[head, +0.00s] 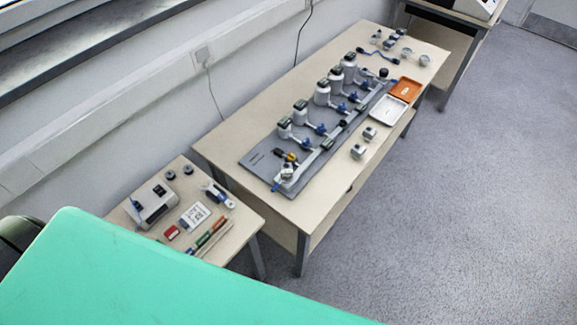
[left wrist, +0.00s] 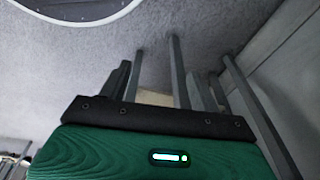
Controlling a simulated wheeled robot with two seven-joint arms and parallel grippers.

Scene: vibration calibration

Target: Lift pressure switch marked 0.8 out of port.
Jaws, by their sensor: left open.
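A grey board (head: 258,157) on the long table carries a row of several white cylinders with dark-topped units on them, such as this one (head: 322,93), and blue-handled valves along a pipe. No marking is readable at this size, so I cannot tell which unit is the pressure switch marked 0.8. Neither gripper shows in the head view. In the left wrist view my left gripper (left wrist: 163,86) has its dark fingers apart with nothing between them. It points toward the floor and table legs, away from the board's parts. My right gripper is not seen.
The long table (head: 228,148) holds an orange tray (head: 405,89), a white tray (head: 388,109) and two small grey blocks (head: 358,151) near its front edge. A smaller table (head: 240,222) at left holds a grey device (head: 154,203) and tools. Floor (head: 460,210) at right is clear.

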